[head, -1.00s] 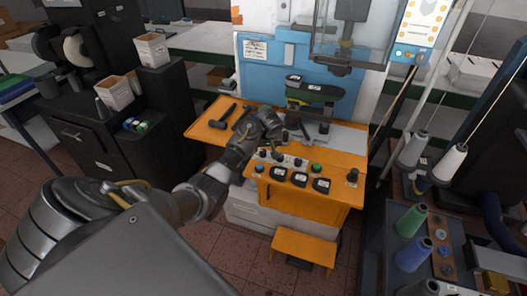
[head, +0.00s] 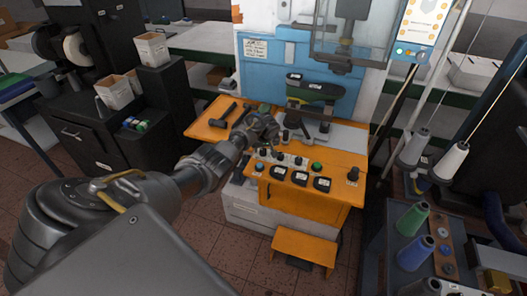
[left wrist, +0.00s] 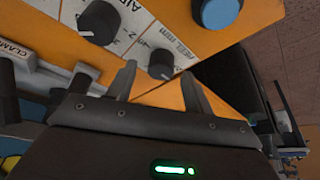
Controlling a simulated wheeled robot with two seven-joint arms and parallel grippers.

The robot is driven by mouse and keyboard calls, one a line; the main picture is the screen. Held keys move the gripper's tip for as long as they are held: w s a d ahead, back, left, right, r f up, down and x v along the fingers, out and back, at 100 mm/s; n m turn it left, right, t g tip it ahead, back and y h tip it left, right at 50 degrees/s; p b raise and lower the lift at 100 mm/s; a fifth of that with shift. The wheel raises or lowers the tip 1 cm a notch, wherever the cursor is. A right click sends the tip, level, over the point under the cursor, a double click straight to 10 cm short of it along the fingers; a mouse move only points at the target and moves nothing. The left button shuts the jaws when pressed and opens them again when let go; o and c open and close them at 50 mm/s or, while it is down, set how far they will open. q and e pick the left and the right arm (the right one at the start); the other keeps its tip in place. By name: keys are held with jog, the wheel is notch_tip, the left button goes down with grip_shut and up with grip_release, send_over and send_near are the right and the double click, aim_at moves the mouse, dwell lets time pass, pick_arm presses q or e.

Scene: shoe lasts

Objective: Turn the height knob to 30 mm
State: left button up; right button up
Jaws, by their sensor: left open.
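The orange machine's sloped control panel carries a row of black knobs (head: 298,161). In the left wrist view, one black knob (left wrist: 161,64) with a white pointer mark sits on a white label strip whose print near it is only partly readable, ending in "mm". I cannot confirm from the print that it is the height knob. My left gripper (head: 265,132) is over the panel's left part. In the left wrist view its open fingers (left wrist: 160,82) stand either side of this knob, apart from it. The pointer's exact reading is too small to tell. My right gripper is out of view.
Another black knob (left wrist: 97,22) and a blue knob (left wrist: 220,13) are close by, along with a "CLAMP" label (left wrist: 15,60). A green button (head: 316,166) is farther right. A hammer (head: 222,115) lies on the orange tabletop. A green shoe last (head: 312,92) is mounted behind the panel.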

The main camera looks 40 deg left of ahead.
pick_arm(q)
jog(key=shift+w+a+f, duration=0.15)
jog(key=shift+a+f, duration=0.1)
jog(key=shift+f, duration=0.4)
jog(key=c, duration=1)
